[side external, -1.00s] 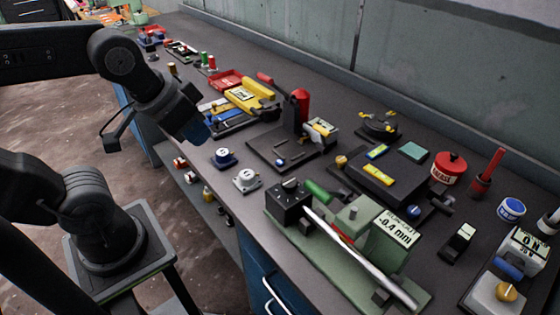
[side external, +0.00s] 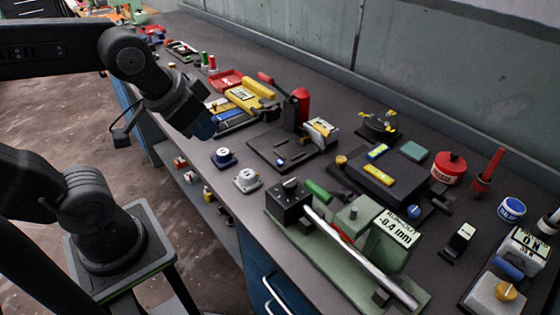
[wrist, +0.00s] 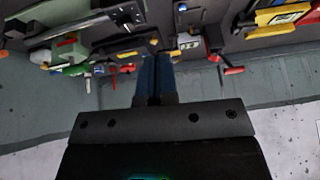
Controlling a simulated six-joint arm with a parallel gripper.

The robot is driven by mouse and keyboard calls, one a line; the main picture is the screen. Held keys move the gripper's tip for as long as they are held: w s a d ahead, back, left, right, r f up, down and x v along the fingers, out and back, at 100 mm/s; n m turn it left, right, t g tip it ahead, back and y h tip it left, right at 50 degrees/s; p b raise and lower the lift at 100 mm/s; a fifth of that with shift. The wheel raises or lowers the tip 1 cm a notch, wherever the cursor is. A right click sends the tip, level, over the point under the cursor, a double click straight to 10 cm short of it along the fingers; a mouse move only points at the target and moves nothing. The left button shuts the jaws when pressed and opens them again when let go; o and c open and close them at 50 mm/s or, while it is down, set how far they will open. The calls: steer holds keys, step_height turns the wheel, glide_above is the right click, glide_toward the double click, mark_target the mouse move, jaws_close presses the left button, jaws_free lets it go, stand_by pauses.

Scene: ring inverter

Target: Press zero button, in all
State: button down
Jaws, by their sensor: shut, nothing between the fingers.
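My gripper (side external: 204,127) hangs at the left, above the bench's front edge, apart from every device. Its two blue fingers, pressed together and empty, show in the wrist view (wrist: 155,72). The green runout gauge (side external: 390,240) stands at the front right; its display (side external: 397,228) reads -0.4 mm. A steel shaft (side external: 365,262) lies tilted along it beside a black block (side external: 290,203). A small red part (side external: 341,237) sits partly hidden behind the shaft. No label reading zero is legible, so I cannot tell which part is the zero button. The gauge also shows in the wrist view (wrist: 75,48).
A dark box (side external: 382,180), red pot (side external: 449,168) and ON-labelled unit (side external: 525,248) crowd the right.

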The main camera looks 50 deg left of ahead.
steer(key=w+a+f+m+t+y, duration=0.1)
steer(key=w+a+f+m, duration=0.1)
steer(key=w, duration=0.4)
steer(key=w+a+f+m+t+y, duration=0.1)
steer(key=w+a+f, duration=0.1)
steer(key=w, duration=0.4)
steer(key=m+t+h, duration=0.1)
steer(key=m, duration=0.4)
glide_above(281, 163)
step_height(281, 163, down, 7)
steer(key=shift+a+r, duration=0.1)
steer(key=shift+r, duration=0.1)
step_height(281, 163, down, 3)
steer(key=shift+s+h, duration=0.1)
steer(key=shift+h, duration=0.2)
steer(key=shift+f, duration=2.9)
steer(key=shift+f, duration=0.2)
steer(key=shift+f, duration=0.2)
